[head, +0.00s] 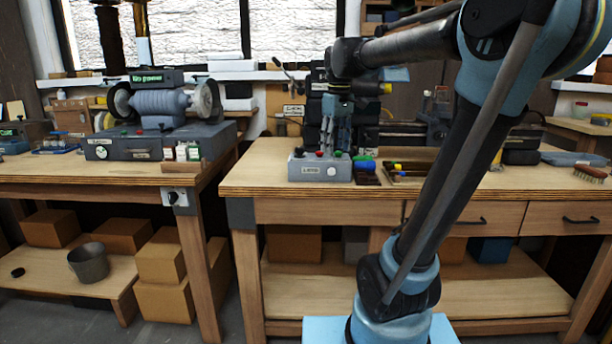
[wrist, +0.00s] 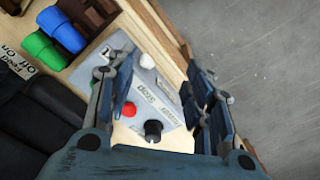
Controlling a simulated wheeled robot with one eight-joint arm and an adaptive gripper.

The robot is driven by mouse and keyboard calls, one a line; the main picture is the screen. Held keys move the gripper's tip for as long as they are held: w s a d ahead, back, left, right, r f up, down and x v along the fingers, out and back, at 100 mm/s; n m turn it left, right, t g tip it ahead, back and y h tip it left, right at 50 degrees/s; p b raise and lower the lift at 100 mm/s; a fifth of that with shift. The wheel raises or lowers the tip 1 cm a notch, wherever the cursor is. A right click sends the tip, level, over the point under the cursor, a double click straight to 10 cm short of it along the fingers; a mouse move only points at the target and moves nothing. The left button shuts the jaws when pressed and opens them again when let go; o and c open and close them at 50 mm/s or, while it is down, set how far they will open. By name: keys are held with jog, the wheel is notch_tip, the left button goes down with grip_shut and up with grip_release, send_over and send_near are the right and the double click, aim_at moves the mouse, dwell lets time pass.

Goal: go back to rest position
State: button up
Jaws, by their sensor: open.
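My gripper (head: 337,128) hangs from the raised arm above the right bench, pointing down over a grey control box (head: 320,172). In the wrist view my gripper (wrist: 165,95) has its two fingers spread apart, with nothing between them. The grey control box (wrist: 150,90) lies below the fingers in that view. The fingers hide part of the box. From these views I cannot tell how far the fingertips are above it.
The right bench (head: 262,178) holds blue and green cylinders (head: 364,163) in a dark tray beside the box, and a brush (head: 590,173) at the right. A grinder (head: 160,102) stands on the left bench (head: 60,168). Floor shows between the benches.

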jog(key=s+d+f+m, duration=0.3)
jog(key=s+d+f, duration=0.2)
jog(key=s+f, duration=0.5)
jog(key=s+d+f+m+t, duration=0.1)
jog(key=s+d+f+m, duration=0.3)
jog(key=s+f, duration=0.7)
notch_tip(320, 180, down, 4)
jog(key=shift+d+f, duration=0.2)
jog(key=shift+d, duration=0.25)
jog(key=shift+w, duration=0.1)
jog(key=shift+w+f, duration=0.2)
jog(key=shift+w, duration=0.25)
jog(key=shift+c, duration=0.4)
